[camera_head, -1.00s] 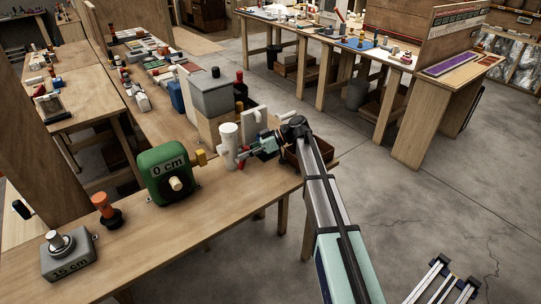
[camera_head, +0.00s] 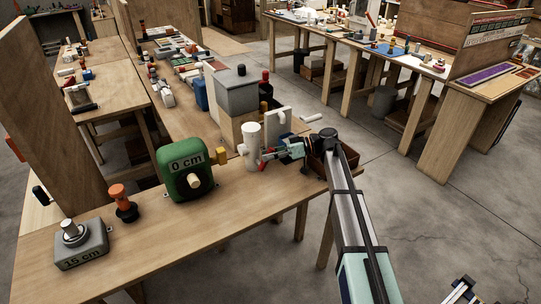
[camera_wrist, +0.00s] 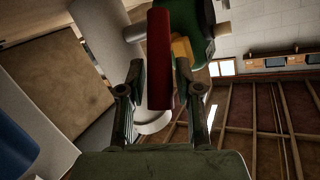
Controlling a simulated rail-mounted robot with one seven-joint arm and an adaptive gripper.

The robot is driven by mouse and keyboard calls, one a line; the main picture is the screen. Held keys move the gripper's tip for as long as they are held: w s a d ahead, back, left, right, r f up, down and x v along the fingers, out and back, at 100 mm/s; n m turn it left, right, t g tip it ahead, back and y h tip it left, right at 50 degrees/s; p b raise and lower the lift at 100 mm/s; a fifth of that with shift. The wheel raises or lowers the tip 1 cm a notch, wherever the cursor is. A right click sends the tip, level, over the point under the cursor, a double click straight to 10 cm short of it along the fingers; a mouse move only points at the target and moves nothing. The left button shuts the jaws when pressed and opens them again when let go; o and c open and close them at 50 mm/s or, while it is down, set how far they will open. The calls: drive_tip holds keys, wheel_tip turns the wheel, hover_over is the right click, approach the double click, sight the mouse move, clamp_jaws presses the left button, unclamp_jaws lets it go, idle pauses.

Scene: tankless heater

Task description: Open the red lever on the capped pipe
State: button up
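The red lever (camera_wrist: 159,55) stands lengthwise in the wrist view, with its near end between my gripper's fingers. My gripper (camera_wrist: 159,80) is open, with a narrow gap visible on each side of the lever. In the head view the white pipe (camera_head: 251,150) stands upright near the right end of the workbench. My gripper (camera_head: 268,155) is at its right side, and a bit of red shows at the fingertips. The pipe looks like the pale cylinder (camera_wrist: 95,45) at upper left in the wrist view. Whether the fingers touch the lever cannot be told.
A grey box (camera_head: 234,95) and a white plate (camera_head: 278,122) are behind. A brown bin (camera_head: 318,160) is by my wrist. The bench front (camera_head: 150,240) is clear.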

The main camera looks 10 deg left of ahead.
drive_tip(key=shift+o, duration=0.2)
wheel_tip(320, 180, up, 10)
idle(0.7)
